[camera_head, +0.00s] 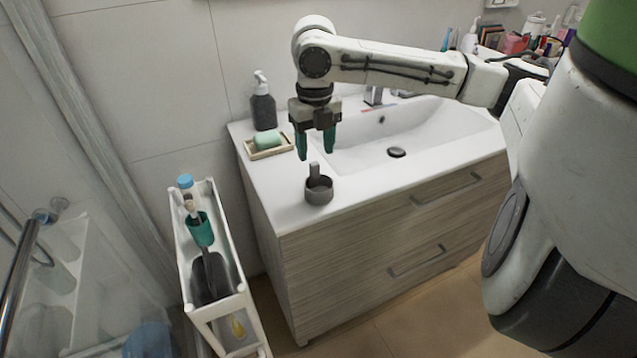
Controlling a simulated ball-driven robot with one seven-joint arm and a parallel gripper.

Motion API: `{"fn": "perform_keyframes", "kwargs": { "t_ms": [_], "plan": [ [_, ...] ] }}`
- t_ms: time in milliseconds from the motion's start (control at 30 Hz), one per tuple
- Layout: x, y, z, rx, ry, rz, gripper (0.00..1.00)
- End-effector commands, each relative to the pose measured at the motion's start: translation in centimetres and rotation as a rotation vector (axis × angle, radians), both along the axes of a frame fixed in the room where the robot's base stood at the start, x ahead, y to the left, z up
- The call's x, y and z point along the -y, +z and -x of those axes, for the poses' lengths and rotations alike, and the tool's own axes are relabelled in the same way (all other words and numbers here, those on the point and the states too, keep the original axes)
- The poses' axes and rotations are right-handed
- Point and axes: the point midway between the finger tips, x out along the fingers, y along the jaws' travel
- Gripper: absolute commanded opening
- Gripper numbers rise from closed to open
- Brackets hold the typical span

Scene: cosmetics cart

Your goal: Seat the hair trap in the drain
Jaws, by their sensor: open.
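The hair trap (319,190) looks like a small grey cup with an upright tab. It stands on the white counter at the front left of the sink. My gripper (316,155) hangs above it with its two green fingers apart and pointing down, empty. The fingertips are a little above the tab and do not appear to touch it. The drain (397,152) is a dark round spot on the floor of the white basin (440,135), to the right of the gripper.
A soap dish (284,152) with a green soap bar (268,139) and a dark pump bottle (263,108) stand at the counter's back left. The faucet (374,95) rises behind the basin. A white cart (246,301) stands left of the cabinet. The basin looks empty.

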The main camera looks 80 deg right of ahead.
Motion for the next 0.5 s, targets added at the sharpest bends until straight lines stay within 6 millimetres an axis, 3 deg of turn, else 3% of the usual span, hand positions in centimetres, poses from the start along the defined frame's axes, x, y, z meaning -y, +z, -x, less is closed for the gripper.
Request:
{"fn": "perform_keyframes", "kwargs": {
  "t_ms": [300, 500],
  "plan": [
    [-0.3, -4.1, 0.3, -0.001, -0.001, -0.002, 0.53],
    [-0.3, -4.5, 0.3, 0.0, -0.001, 0.0, 0.53]
  ]
}}
